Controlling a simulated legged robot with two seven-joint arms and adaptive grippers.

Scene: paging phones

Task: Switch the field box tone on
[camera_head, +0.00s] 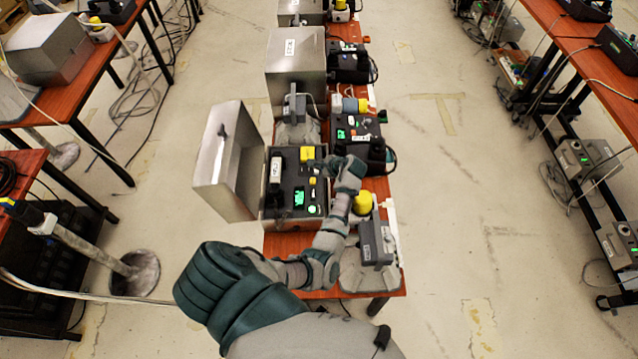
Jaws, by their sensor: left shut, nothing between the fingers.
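The field box (268,188) stands on a narrow red-brown table, its metal lid (224,160) swung open to the left. Its black panel carries a white label, a yellow part (307,153), a lit green display (299,198) and several small controls and lights. I cannot tell which control is the tone switch. My left gripper (347,168) is shut and empty at the right edge of the panel, near a black part (377,152). Whether it touches anything is unclear. My left arm comes up from the bottom. My right gripper is not in view.
A grey box (377,243) and a yellow knob (363,204) sit close right of my left forearm. Another panel (358,127) and a closed metal box (295,70) stand farther back. Floor right of the table (400,290) is clear.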

